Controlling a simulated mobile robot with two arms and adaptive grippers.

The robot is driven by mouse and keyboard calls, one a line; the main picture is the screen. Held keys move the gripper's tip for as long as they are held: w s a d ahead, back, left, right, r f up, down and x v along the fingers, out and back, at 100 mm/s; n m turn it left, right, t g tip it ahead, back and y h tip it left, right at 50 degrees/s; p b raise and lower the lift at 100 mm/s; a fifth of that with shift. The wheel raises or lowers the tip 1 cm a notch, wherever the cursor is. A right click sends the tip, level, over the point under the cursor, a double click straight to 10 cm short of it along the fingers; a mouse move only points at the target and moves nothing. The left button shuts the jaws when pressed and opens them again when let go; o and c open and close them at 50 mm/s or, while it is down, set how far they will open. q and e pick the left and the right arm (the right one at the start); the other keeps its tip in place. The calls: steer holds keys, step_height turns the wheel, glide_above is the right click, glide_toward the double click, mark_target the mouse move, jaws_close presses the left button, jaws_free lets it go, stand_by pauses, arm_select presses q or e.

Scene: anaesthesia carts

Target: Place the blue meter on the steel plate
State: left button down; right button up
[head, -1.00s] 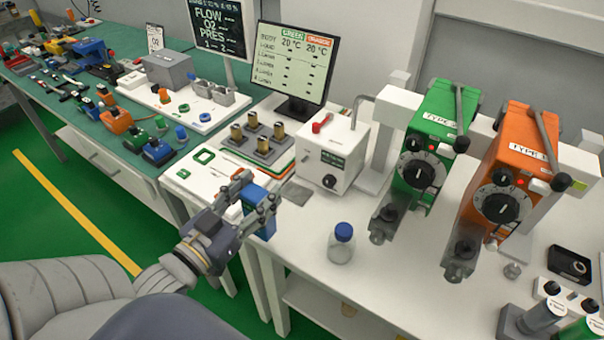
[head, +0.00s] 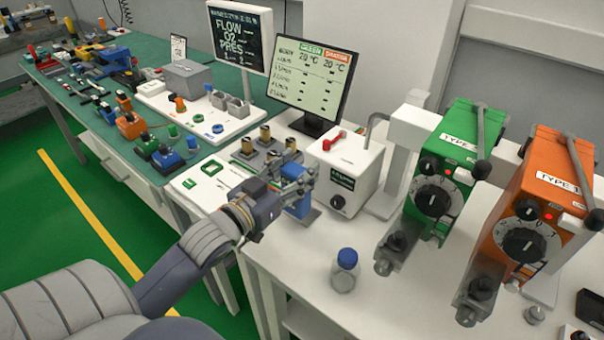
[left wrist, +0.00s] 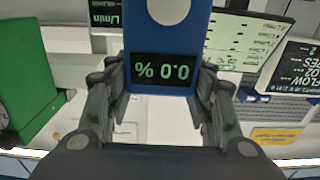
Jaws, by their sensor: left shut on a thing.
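The blue meter (head: 296,173) is held between the fingers of my left gripper (head: 299,163), at the front of the white table. In the left wrist view the meter (left wrist: 165,35) fills the space between the fingers (left wrist: 160,78), and its dark display reads 0.0 %. The steel plate (head: 312,216) shows as a thin grey strip beneath and beside the meter; most of it is hidden by the meter and gripper. I cannot tell whether the meter touches the plate. My right gripper is not in view.
A bottle with a blue cap (head: 345,272) stands front right of the gripper. A white box with a red lever (head: 348,172) stands just right of the meter. The gold-topped block (head: 262,152) is close behind. Green (head: 448,170) and orange (head: 540,200) vaporizers stand further right.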

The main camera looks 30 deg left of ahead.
mark_target(299, 164)
arm_select(q)
steer(key=w, duration=0.3)
steer(key=shift+w+a+f, duration=0.1)
steer(key=shift+w+a, duration=0.1)
steer(key=shift+a, duration=0.15)
step_height(299, 164, down, 3)
steer(key=shift+r, duration=0.1)
steer(key=shift+f, duration=0.35)
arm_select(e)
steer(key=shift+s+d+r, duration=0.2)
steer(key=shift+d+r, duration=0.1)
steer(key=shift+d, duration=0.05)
arm_select(q)
steer(key=shift+f, duration=0.1)
steer(key=c, duration=0.7)
jaws_free()
steer(key=shift+f, duration=0.1)
steer(key=shift+c, duration=0.2)
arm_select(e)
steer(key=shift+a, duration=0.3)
